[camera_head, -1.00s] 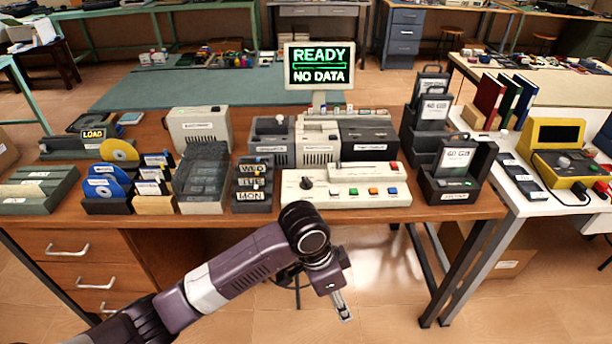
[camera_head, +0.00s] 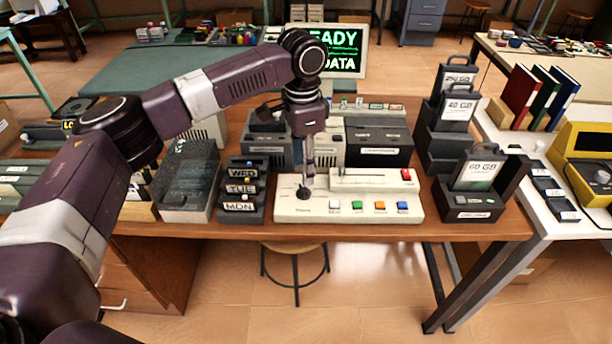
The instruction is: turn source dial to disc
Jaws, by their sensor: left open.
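The source dial (camera_head: 303,193) is a small dark knob at the left end of the cream control panel (camera_head: 352,214). The panel has a row of white, green, orange and blue buttons and a red one at the upper right. My left gripper (camera_head: 308,184) points down from above, with its fingertips at or just above the dial. It is open, and I cannot tell whether it touches the dial. The dial's markings are too small to read. A screen (camera_head: 343,52) behind shows green text, partly hidden by my left arm. My right gripper is not in view.
Day-labelled boxes (camera_head: 241,188) stand just left of the panel. Grey drive units (camera_head: 378,140) stand behind it. Upright cartridges in dark holders (camera_head: 478,180) stand to the right. My left arm covers much of the table's left side.

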